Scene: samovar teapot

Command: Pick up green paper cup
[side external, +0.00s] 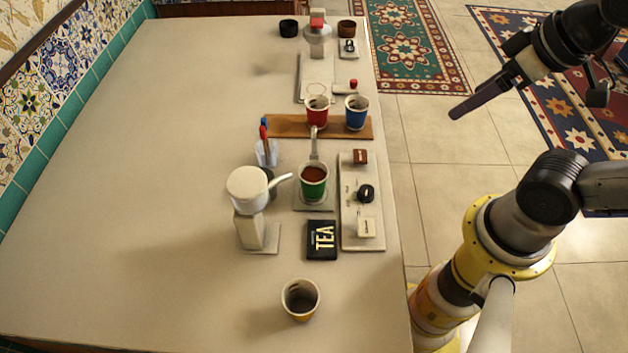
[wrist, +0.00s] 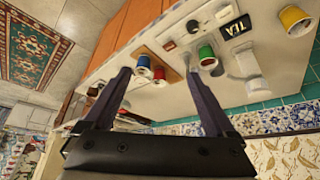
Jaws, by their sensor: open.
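The green paper cup (side external: 313,182) stands upright on a small grey plate under a spout and holds something reddish-brown. It also shows in the wrist view (wrist: 207,57), beyond the fingers and a little right of centre. My gripper (side external: 458,113) hangs off the table's right side in the side view, well apart from the cup. In the wrist view the two fingers of my gripper (wrist: 157,74) are spread, with nothing held between them.
A white teapot (side external: 247,188) stands left of the green cup, and a black TEA box (side external: 322,240) lies in front. Red (side external: 316,110) and blue (side external: 356,113) cups stand on a wooden board (side external: 290,127) behind. A yellow cup (side external: 300,300) stands nearer. The table's left side is clear.

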